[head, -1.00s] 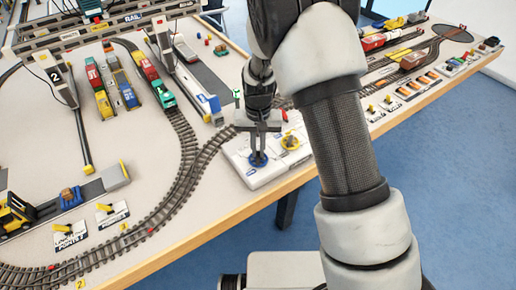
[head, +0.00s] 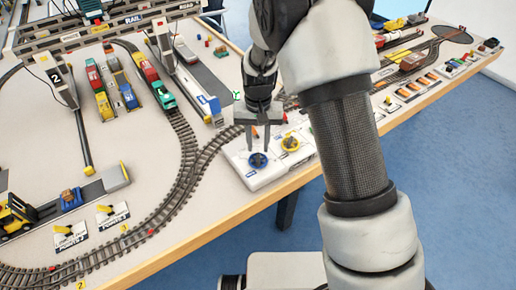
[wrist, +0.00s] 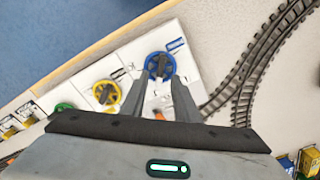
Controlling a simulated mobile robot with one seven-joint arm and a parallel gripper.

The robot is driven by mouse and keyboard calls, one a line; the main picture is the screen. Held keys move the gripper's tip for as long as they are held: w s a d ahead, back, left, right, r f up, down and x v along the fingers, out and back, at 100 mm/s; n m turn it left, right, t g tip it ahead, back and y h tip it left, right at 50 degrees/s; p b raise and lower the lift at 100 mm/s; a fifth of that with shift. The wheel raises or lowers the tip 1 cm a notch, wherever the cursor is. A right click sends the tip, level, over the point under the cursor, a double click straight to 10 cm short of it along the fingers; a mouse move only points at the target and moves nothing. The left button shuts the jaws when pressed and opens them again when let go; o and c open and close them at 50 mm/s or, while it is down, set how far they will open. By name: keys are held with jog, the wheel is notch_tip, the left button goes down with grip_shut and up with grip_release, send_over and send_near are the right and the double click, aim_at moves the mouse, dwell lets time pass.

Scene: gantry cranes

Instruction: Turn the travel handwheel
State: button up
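A blue handwheel (head: 258,160) sits on the white control box (head: 262,180) near the table's front edge. A yellow handwheel (head: 290,143) sits beside it. I cannot read which label says travel. My gripper (head: 257,147) is open above the blue wheel, with nothing between its fingers. In the wrist view, the blue wheel (wrist: 160,66) shows just beyond and between the fingertips (wrist: 156,84). The yellow wheel (wrist: 107,93) is to their left. Whether a fingertip touches the blue wheel is not clear.
Curved model track (head: 185,170) runs left of the box. Toy trains (head: 150,82) and the gantry crane legs (head: 190,75) stand behind it. Several small switches (head: 388,103) line the edge at right. The table edge (head: 215,222) is close in front.

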aim_at(258, 154)
notch_tip(258, 154, up, 14)
jog(key=p, duration=0.1)
